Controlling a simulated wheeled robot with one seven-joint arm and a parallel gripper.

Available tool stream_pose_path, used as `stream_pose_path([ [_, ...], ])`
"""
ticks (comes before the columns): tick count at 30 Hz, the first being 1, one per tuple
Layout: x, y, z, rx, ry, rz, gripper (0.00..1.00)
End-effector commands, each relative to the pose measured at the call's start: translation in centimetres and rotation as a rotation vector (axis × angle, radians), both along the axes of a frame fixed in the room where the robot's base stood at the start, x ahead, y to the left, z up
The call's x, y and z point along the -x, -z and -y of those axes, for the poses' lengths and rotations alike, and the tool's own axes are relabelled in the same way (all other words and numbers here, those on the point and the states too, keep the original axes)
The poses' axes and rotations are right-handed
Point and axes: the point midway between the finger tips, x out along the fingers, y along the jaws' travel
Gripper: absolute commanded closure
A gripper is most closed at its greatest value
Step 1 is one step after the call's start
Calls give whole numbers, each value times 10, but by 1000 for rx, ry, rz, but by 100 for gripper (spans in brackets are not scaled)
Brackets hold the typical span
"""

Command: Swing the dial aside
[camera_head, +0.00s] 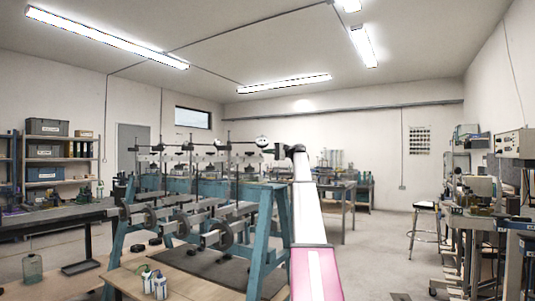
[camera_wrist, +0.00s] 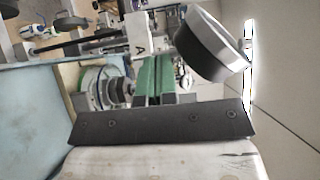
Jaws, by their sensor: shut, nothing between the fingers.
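A dial (camera_head: 262,141), small and round with a pale face, stands on top of the near right post of the lever frames. In the wrist view the dial (camera_wrist: 212,42) is large, a drum with a silver rim and dark side, tilted, at upper right. My gripper (camera_head: 277,151) is at the dial's right, close to it, at the end of my white and pink arm. In the wrist view my gripper (camera_wrist: 156,65) is shut and empty, left of the dial. I cannot tell whether it touches the dial.
The blue lever frame (camera_head: 268,235) carries several rods, weights and posts left of my arm. A bench (camera_head: 488,215) with equipment and a stool (camera_head: 425,228) stand at the right. Shelves (camera_head: 60,150) stand at the far left. Floor between my arm and the stool looks open.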

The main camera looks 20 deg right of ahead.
Motion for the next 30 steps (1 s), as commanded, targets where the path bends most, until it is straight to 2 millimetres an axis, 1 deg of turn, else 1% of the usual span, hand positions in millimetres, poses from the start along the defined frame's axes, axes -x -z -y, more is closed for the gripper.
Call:
stream_pose_path([
  [10, 27, 2, -22, 0, 180, 0, 100],
  [12, 35, 3, -29, 0, 227, 1, 100],
  [17, 50, 1, -47, 0, 224, 1, 100],
  [18, 56, 2, -53, 0, 247, 1, 100],
  [21, 64, 2, -64, 0, 316, 0, 100],
  [24, 67, 1, -73, 0, 354, 0, 100],
  [30, 73, 1, -85, 0, 351, 0, 100],
])
